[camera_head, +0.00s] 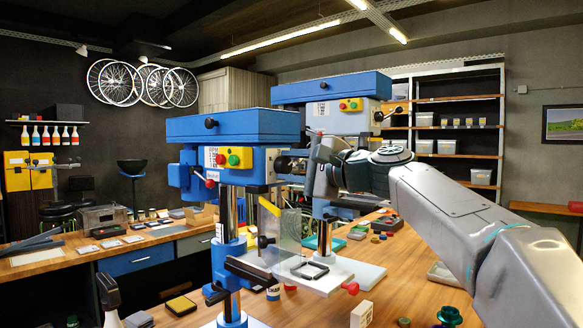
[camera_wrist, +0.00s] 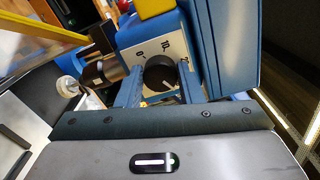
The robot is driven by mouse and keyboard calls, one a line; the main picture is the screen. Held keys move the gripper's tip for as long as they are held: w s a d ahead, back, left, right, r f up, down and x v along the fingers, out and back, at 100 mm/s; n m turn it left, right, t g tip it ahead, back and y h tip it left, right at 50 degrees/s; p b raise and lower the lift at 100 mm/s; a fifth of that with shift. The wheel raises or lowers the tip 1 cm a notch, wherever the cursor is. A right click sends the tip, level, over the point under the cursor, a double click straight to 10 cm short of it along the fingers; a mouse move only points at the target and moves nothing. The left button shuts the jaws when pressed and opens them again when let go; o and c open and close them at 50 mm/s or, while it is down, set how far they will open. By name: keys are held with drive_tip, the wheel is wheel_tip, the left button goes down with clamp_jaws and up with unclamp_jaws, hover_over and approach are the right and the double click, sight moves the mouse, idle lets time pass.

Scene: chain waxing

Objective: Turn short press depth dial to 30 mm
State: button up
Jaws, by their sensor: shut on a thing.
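The depth dial is a round black knob (camera_wrist: 157,73) on a white scale plate (camera_wrist: 143,52) in the wrist view. The plate carries the marks 0 and 10, with another number partly hidden at the right. A pale line shows on the knob's lower right, but I cannot read its exact setting. My gripper (camera_wrist: 160,82) has its two blue fingers closed on either side of the knob. In the head view, the nearer blue press (camera_head: 233,127) partly hides my gripper, which is at its right side; the dial itself is hidden there.
A second blue press (camera_head: 330,88) stands just behind, close to my wrist. A clear guard (camera_head: 287,236) hangs below the nearer press head. Small coloured parts lie on the wooden bench (camera_head: 404,262).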

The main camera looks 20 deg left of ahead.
drive_tip(key=o, duration=1)
drive_tip(key=shift+c, duration=0.2)
drive_tip(key=shift+d, duration=0.1)
drive_tip(key=b+v, duration=0.3)
drive_tip(key=v, duration=1)
drive_tip(key=shift+s+d, duration=0.2)
drive_tip(key=shift+d, duration=0.1)
drive_tip(key=shift+f, duration=0.15)
